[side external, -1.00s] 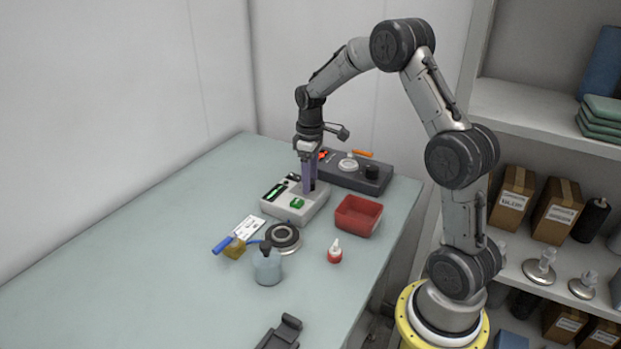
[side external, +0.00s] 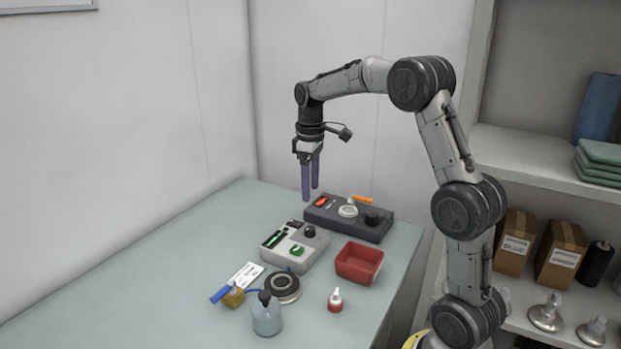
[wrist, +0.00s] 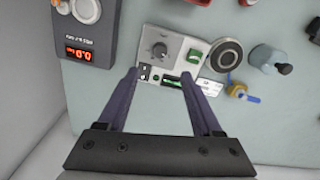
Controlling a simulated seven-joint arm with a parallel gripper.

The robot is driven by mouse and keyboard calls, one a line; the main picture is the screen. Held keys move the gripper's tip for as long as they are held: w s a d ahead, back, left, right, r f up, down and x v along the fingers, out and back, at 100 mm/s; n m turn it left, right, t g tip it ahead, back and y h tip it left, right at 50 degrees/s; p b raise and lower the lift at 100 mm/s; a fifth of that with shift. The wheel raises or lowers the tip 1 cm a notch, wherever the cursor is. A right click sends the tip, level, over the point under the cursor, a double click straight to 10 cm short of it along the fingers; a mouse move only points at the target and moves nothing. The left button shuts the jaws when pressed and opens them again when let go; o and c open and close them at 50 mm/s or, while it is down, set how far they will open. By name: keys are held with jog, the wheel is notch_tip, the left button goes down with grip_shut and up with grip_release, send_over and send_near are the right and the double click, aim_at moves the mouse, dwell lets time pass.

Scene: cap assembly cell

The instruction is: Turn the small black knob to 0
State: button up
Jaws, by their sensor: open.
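A small black knob (side external: 309,231) stands on the light grey box (side external: 278,258). It also shows in the wrist view (wrist: 159,50), above the space between the fingertips; I cannot read its setting. This box also has a green switch (side external: 296,250) and a lit green display (side external: 274,240). My gripper (side external: 310,195) is open and empty, raised above the boxes, touching neither knob.
A red tray (side external: 359,263) stands to the right of the light grey box. In front are a round dark-ringed disc (side external: 283,287), a blue-grey bottle (side external: 266,316), a small red-and-white bottle (side external: 335,300) and a yellow-brown piece with a blue handle (side external: 232,297). The table's left side is clear.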

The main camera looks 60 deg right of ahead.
notch_tip(320, 180, up, 2)
jog(key=shift+a, duration=0.1)
dwell(0.4)
jog(key=s+a+r+n+t, duration=0.1)
jog(key=s+a+r+t, duration=0.1)
jog(key=s+a+r, duration=0.4)
jog(key=s+a+r+n+t, duration=0.1)
jog(key=s+a+r, duration=0.25)
jog(key=a, duration=0.35)
jog(key=s+a+f+m+t, duration=0.1)
jog(key=s+a+f+m, duration=0.1)
jog(key=s, duration=0.5)
jog(key=s+a+f+m+t, duration=0.1)
jog(key=s+a+f+m, duration=0.1)
jog(key=s+a+f, duration=0.2)
notch_tip(320, 180, down, 2)
jog(key=s, duration=0.3)
jog(key=shift+a+f+t, duration=0.15)
jog(key=shift+t, duration=0.15)
jog(key=shift+c, duration=0.4)
